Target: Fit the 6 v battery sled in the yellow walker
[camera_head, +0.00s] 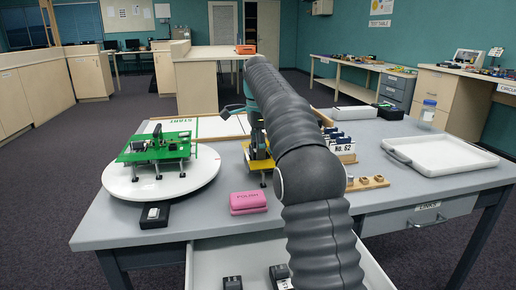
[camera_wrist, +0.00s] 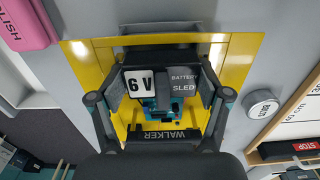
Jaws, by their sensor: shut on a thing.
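The yellow walker (camera_head: 262,163) stands near the middle of the table, largely behind my arm. In the wrist view its yellow plate (camera_wrist: 238,48) and the black "WALKER" label bar (camera_wrist: 172,135) show below my gripper. My gripper (camera_wrist: 161,95) is shut on the battery sled (camera_wrist: 185,82), a dark block marked "6 V" and "BATTERY SLED". The sled is over the middle of the walker, between its dark frame parts. I cannot tell whether it is seated or just above.
A pink block (camera_head: 248,202) lies left of my arm. A green walker (camera_head: 158,147) stands on a white turntable (camera_head: 120,190). The open drawer (camera_head: 205,265) in front holds dark blocks. A white tray (camera_head: 455,158) is at right, and a round "BOLTS" container (camera_wrist: 262,103) is near the walker.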

